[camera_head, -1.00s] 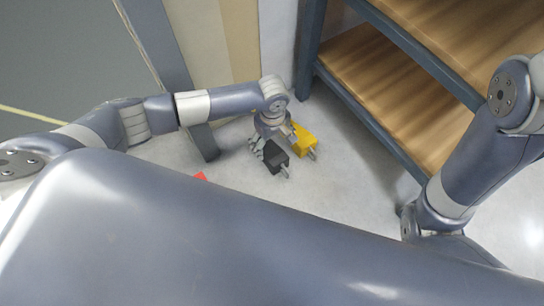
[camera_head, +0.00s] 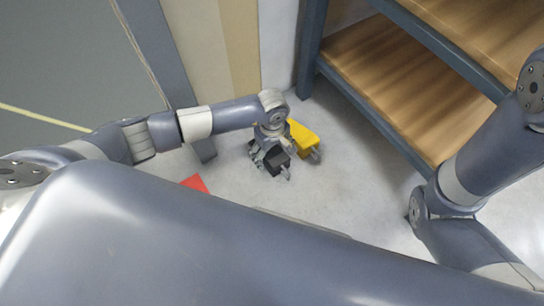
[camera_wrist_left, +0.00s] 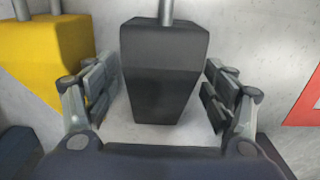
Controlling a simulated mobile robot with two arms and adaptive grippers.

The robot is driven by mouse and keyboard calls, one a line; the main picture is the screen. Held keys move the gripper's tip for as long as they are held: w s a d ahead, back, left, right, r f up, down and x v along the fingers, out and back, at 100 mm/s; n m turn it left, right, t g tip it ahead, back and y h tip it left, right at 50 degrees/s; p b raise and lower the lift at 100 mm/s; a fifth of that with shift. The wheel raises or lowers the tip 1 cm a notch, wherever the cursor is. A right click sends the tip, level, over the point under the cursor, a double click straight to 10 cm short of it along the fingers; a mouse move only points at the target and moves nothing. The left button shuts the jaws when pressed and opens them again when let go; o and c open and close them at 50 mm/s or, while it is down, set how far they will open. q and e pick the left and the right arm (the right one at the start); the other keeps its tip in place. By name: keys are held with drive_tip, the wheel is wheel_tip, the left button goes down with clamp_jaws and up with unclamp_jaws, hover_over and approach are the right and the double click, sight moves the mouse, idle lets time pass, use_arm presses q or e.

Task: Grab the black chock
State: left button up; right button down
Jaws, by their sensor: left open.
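The black chock (camera_head: 275,163) is a dark wedge-shaped block with a metal rod at one end, on the floor next to the yellow one. In the left wrist view the black chock (camera_wrist_left: 163,70) stands between the two fingers of my left gripper (camera_wrist_left: 160,98). A gap shows on each side of it, so the fingers do not touch it. My left gripper (camera_head: 265,152) is open above and around the chock in the head view, and it hides part of it. My right arm shows at the right, but its gripper is out of view.
A yellow chock (camera_head: 303,138) lies close beside the black one, and it also shows in the left wrist view (camera_wrist_left: 45,50). A red marking or object (camera_head: 194,183) is on the floor to the left. A wooden shelf rack (camera_head: 395,85) stands at the right.

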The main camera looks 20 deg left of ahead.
use_arm(q)
drive_tip(key=shift+c, duration=0.6)
drive_tip(key=shift+r, duration=0.1)
drive_tip(key=c, duration=1.5)
